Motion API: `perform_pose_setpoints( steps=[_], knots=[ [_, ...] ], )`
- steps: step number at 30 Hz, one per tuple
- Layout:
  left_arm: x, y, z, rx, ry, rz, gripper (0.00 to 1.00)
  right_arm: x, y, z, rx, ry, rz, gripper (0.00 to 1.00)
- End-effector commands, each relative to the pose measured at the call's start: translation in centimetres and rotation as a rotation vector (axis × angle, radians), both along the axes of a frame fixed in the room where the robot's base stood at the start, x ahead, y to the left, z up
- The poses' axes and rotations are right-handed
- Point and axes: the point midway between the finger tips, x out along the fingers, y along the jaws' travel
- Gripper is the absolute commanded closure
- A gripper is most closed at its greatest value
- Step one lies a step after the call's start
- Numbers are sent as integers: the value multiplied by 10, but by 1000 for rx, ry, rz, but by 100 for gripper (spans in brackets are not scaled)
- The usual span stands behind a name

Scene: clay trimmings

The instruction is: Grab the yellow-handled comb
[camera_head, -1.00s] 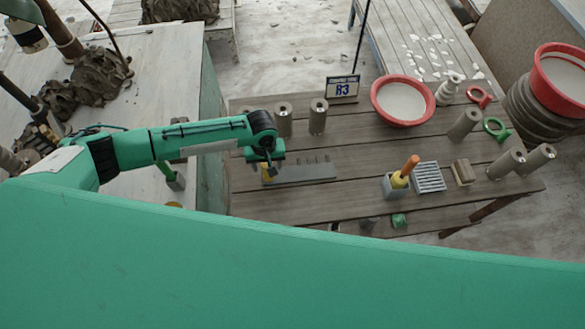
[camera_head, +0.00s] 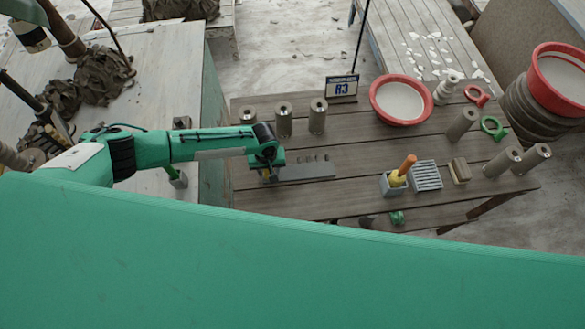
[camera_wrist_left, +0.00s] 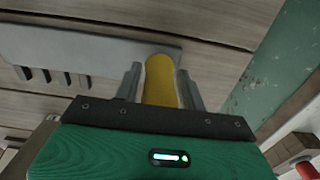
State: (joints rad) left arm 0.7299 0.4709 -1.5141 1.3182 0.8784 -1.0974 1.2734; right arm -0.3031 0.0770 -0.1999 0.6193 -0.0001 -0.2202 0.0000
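The comb has a flat grey body (camera_wrist_left: 75,45) with several short dark teeth along one edge and a yellow handle (camera_wrist_left: 161,82) at its end. It lies on the wooden table; in the head view its grey body (camera_head: 308,173) extends right from my left gripper (camera_head: 268,172). In the left wrist view, my left gripper's two grey fingers (camera_wrist_left: 161,90) stand on either side of the yellow handle, very close to it. I cannot tell whether they press on it. In the head view my gripper hides most of the handle. My right gripper is not in view.
Several grey cylinders (camera_head: 284,119) stand just behind the comb, near the sign (camera_head: 341,87). A red bowl (camera_head: 398,100) stands farther right. A grey holder (camera_head: 391,186) with an orange-handled tool and a slatted grey block (camera_head: 427,176) are to the right. Bare planks lie in front.

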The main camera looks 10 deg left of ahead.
Motion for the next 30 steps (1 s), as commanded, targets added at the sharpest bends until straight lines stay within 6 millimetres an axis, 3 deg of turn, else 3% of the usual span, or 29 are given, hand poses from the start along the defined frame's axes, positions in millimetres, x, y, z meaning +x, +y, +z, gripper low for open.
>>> perform_pose_setpoints(
  steps=[1, 6, 20, 26, 30],
  knots=[
    [0, 0, 0, 0, 0, 0, 70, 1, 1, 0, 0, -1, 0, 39],
    [0, 0, 0, 0, 0, 0, 100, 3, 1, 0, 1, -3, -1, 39],
    [1, -1, 10, -4, -1, -1, 100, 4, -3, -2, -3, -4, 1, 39],
    [1, -1, 41, -5, -2, 0, 100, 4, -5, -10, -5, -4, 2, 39],
    [2, 0, 79, -5, -5, -2, 100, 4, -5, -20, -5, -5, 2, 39]
  ],
)
